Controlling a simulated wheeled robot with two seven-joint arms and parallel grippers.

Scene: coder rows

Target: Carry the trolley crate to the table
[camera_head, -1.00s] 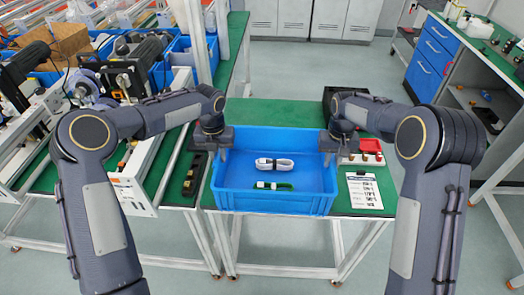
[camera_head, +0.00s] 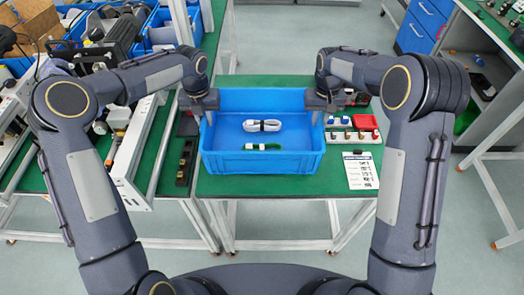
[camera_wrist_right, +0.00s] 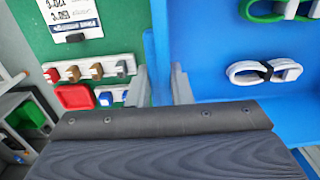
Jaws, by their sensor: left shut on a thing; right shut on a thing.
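The blue crate (camera_head: 262,163) is upright at the green-topped table (camera_head: 350,95) in the head view. I cannot tell whether its base rests on the table top. Inside lie a white cable bundle (camera_head: 262,125) with a black tie and a green cable bundle (camera_head: 263,147). My left gripper (camera_head: 208,108) is shut on the crate's left wall, and my right gripper (camera_head: 315,108) is shut on its right wall. The right wrist view shows the crate wall (camera_wrist_right: 157,50) between the right gripper's two fingers (camera_wrist_right: 162,85). The crate's underside is hidden.
A printed sheet (camera_head: 360,171) and a row of small parts with a red tray (camera_head: 364,122) lie right of the crate. A dark strip with small parts (camera_head: 186,163) lies to its left. A white frame (camera_head: 135,150) stands further left. A cabinet (camera_head: 425,15) is at the back right.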

